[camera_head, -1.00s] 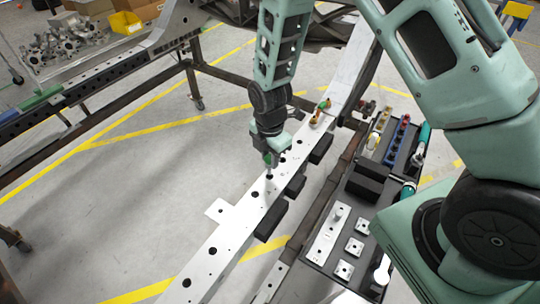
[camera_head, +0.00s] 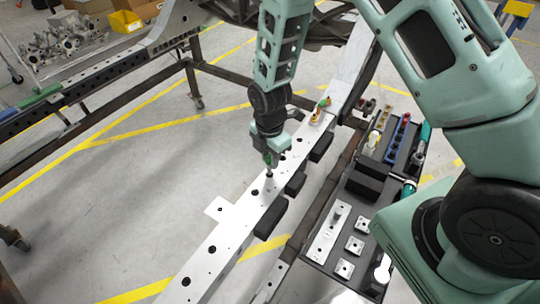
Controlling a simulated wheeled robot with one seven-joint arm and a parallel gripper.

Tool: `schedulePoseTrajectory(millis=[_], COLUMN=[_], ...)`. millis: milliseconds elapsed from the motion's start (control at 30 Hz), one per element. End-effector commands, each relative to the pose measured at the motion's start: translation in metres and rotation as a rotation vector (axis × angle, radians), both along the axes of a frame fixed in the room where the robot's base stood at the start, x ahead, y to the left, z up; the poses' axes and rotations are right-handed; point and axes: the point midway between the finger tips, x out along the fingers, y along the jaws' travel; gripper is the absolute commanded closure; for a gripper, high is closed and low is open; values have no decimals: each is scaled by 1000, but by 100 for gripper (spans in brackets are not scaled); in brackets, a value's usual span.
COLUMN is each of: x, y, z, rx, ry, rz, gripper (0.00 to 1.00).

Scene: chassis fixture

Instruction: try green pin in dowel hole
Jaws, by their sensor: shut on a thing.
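My gripper (camera_head: 268,152) points down over the white chassis rail (camera_head: 228,236) in the head view. It is shut on the green pin (camera_head: 268,161), whose green upper part shows between the fingers. The pin's lower metal end reaches down to the rail's top face at a dark hole (camera_head: 269,175). I cannot tell whether the tip is inside the hole or just touching its edge. Several other dark holes run along the rail, nearer and farther than the pin.
Black blocks (camera_head: 271,218) line the rail's right side. A small part with green and orange (camera_head: 322,108) sits farther up the rail. A dark tray (camera_head: 345,190) with plates, blocks and tools stands at right. A yellow bin (camera_head: 126,22) is at back left.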

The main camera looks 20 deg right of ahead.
Motion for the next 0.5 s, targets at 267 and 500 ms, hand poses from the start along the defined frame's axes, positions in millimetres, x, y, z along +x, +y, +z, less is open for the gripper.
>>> schedulePoseTrajectory(millis=[267,500], x=[0,0], y=[0,0], z=[-9,-16], rx=[0,0], ry=[-1,-1], rz=[0,0], gripper=[100,100])
